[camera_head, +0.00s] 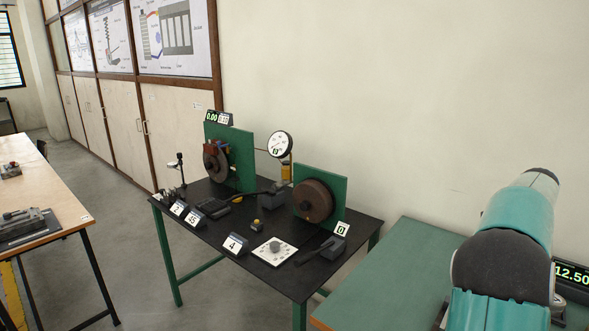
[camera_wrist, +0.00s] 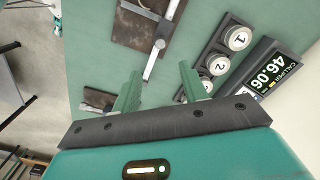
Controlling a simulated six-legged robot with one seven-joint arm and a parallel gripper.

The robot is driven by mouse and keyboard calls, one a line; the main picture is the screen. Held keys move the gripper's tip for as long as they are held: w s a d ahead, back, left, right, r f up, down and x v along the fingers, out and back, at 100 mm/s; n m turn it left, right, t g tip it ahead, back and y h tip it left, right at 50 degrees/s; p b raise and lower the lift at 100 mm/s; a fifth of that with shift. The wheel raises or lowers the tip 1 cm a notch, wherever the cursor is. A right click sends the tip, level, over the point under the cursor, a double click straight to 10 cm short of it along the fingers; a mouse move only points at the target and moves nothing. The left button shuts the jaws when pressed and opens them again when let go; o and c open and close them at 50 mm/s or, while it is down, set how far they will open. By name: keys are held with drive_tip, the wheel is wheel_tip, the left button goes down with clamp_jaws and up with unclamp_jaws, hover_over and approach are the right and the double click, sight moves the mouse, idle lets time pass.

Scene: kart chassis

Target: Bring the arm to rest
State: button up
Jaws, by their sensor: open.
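My gripper (camera_wrist: 158,92) shows in the wrist view with its two green fingers apart and nothing between them. It hangs over a green bench top (camera_wrist: 90,60). Beyond the fingertips, a caliper-like metal slide (camera_wrist: 158,45) lies on a dark plate (camera_wrist: 135,28). In the head view my teal arm fills the lower right, above the green bench (camera_head: 395,270); the gripper itself is hidden there.
Numbered round weights or buttons (camera_wrist: 238,38) and a caliper display reading 46.06 (camera_wrist: 272,75) stand right of the fingers. Another display (camera_head: 573,275) is beside my arm. A black table (camera_head: 215,222) with brake discs and gauges stands left; a wooden bench (camera_head: 40,195) is farther left.

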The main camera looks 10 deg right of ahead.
drive_tip(key=s+a+r+n+t, duration=0.1)
drive_tip(key=a+r+n, duration=0.2)
drive_tip(key=a, duration=0.6)
drive_tip(key=s+a+r+n+t, duration=0.15)
drive_tip(key=a+n, duration=0.25)
drive_tip(key=a, duration=0.5)
drive_tip(key=s+a+r+n+t, duration=0.1)
drive_tip(key=a+r+n, duration=0.2)
drive_tip(key=a, duration=0.5)
drive_tip(key=s+a+f+n+t, duration=0.1)
drive_tip(key=s+a+f+n, duration=0.1)
drive_tip(key=s+a+n, duration=0.3)
drive_tip(key=s+a+f+n+t, duration=0.1)
drive_tip(key=s+a+f+n, duration=0.2)
drive_tip(key=a, duration=1)
drive_tip(key=s+n, duration=0.2)
drive_tip(key=s, duration=0.3)
drive_tip(key=shift+s+a+n, duration=0.4)
